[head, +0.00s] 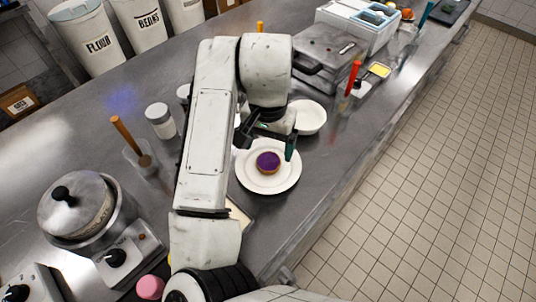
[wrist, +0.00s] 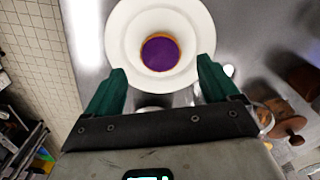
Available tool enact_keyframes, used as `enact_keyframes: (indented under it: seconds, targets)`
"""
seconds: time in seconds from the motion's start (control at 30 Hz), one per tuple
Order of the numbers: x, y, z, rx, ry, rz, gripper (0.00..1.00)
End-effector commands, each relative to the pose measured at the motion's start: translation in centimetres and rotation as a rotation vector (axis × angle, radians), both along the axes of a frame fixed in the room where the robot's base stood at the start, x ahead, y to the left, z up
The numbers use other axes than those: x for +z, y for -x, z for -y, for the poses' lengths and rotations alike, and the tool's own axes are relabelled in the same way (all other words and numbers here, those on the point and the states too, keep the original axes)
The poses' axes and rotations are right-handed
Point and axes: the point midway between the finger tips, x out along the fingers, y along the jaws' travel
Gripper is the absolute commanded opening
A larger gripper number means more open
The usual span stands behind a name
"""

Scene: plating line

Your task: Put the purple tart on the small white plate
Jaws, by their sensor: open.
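The purple tart (head: 268,162) has a purple top and a tan crust. It rests near the middle of the white plate (head: 285,184) on the steel counter. The tart also shows in the wrist view (wrist: 160,51), on the same plate (wrist: 203,25). My gripper (head: 270,146) is over the far side of this plate, above the tart's level. In the wrist view my gripper (wrist: 161,78) has its green fingers wide apart, with nothing between them. The tart lies just beyond the fingertips, apart from them.
A white jar (head: 160,121), a utensil holder (head: 139,160) and a cooker (head: 85,207) stand left. The counter right of the plate is clear up to its edge.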

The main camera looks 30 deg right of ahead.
Motion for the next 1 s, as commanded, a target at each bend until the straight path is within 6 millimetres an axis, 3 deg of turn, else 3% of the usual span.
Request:
enact_keyframes:
  seconds: [0.2,0.4,0.83,0.93,1.0]
  targets:
    - [4.3,-0.1,-0.1,-0.001,-0.006,0.002,0.88]
    - [6.2,0.0,-0.1,0.000,-0.003,0.000,0.88]
    - [6.5,0.0,0.1,-0.001,0.003,0.001,0.88]
    - [6.3,-0.1,1.4,-0.005,0.029,0.018,0.88]
    - [5.9,-0.1,3.2,-0.008,0.070,0.041,0.88]
